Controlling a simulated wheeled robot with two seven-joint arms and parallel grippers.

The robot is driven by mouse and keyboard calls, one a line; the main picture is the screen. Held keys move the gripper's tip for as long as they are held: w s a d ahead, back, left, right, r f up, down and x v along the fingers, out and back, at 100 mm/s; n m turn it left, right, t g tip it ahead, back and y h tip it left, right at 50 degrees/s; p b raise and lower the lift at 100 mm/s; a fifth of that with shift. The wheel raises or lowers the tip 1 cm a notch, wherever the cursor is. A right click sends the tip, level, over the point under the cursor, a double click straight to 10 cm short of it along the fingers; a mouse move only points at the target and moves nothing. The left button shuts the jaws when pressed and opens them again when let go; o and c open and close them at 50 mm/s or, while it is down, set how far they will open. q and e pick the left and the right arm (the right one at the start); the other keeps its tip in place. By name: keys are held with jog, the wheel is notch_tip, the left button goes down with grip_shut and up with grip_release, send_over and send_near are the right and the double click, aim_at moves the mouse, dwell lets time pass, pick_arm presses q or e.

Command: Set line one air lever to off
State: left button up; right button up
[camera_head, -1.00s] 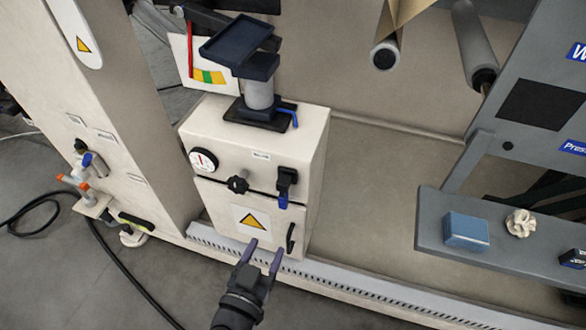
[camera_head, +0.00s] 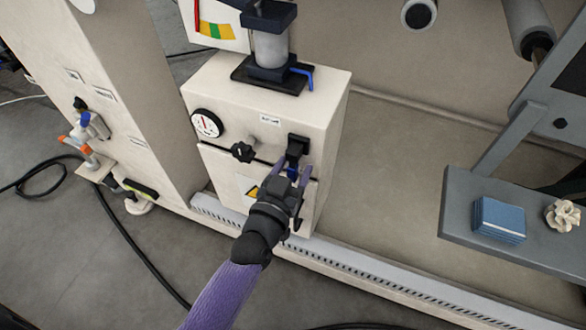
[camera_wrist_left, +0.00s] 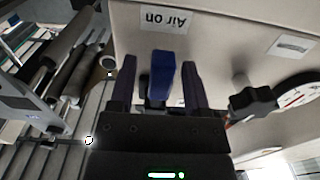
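The air lever is a black block (camera_head: 298,147) with a blue handle on the front of a cream cabinet (camera_head: 325,115); the handle hangs downward. In the left wrist view the blue handle (camera_wrist_left: 161,72) stands between my left gripper's two purple fingers, under an upside-down "Air on" label (camera_wrist_left: 164,17). My left gripper (camera_head: 292,172) is open around the handle, with a narrow gap showing on each side. Its dark body hides part of the cabinet's lower door and warning sign. My right gripper is not in view.
A black star knob (camera_head: 243,152) and a round gauge (camera_head: 206,124) sit left of the lever. Another blue lever (camera_head: 306,74) is on the cabinet top. A grey shelf (camera_head: 460,215) with a blue block (camera_head: 499,219) stands at right.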

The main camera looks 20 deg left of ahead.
pick_arm(q)
grip_shut()
dwell(1.3)
